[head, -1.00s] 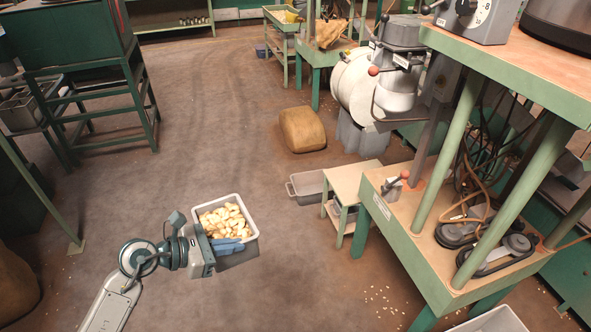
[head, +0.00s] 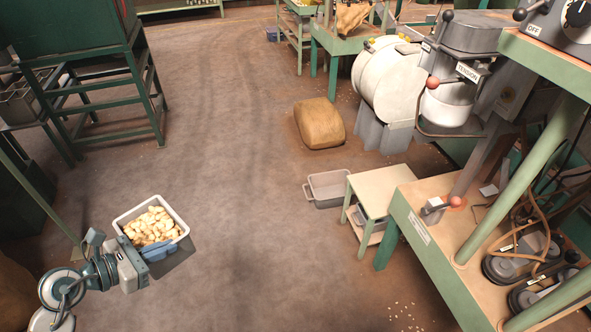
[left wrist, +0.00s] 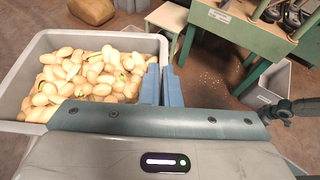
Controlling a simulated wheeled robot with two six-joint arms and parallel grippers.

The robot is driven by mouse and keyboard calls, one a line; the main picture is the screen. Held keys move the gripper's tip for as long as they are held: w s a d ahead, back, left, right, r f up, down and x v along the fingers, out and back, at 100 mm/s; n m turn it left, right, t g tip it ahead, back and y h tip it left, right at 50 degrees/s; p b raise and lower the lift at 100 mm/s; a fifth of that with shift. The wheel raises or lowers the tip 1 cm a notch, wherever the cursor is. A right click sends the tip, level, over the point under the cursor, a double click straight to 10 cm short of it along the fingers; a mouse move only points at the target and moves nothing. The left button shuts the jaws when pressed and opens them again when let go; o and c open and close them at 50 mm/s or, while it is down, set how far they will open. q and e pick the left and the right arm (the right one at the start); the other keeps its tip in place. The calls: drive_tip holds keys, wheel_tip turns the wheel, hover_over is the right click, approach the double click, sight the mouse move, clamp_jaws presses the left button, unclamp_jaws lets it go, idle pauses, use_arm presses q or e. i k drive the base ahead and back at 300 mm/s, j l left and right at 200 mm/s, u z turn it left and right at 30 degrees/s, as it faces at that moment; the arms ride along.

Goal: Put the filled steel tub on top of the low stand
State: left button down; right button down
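The steel tub (head: 183,215) is a grey open box full of pale nuts, at the lower left of the head view. It also shows close up in the left wrist view (left wrist: 25,75). My left gripper (head: 157,249) has its blue fingers shut on the tub's near wall, and the tub looks upright and off the floor. The fingers also show in the left wrist view (left wrist: 162,85). The low stand (head: 378,183), a small pale-topped table with green legs, is to the right, apart from the tub. Its visible top is bare. A dark arm part at the left wrist view's right edge may be my right one.
A grey empty tub (head: 328,190) sits on the floor left of the stand. A larger green workbench (head: 425,232) with machinery adjoins the stand's right side. A brown sack (head: 320,124) lies behind. The floor between my held tub and the stand is clear.

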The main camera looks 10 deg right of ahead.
sight(390, 188)
drive_tip(key=i+z, duration=0.2)
drive_tip(key=z, duration=0.15)
drive_tip(key=i+j+z, duration=0.15)
drive_tip(key=z, duration=0.25)
drive_tip(key=i+j+z, duration=0.2)
drive_tip(key=z, duration=0.15)
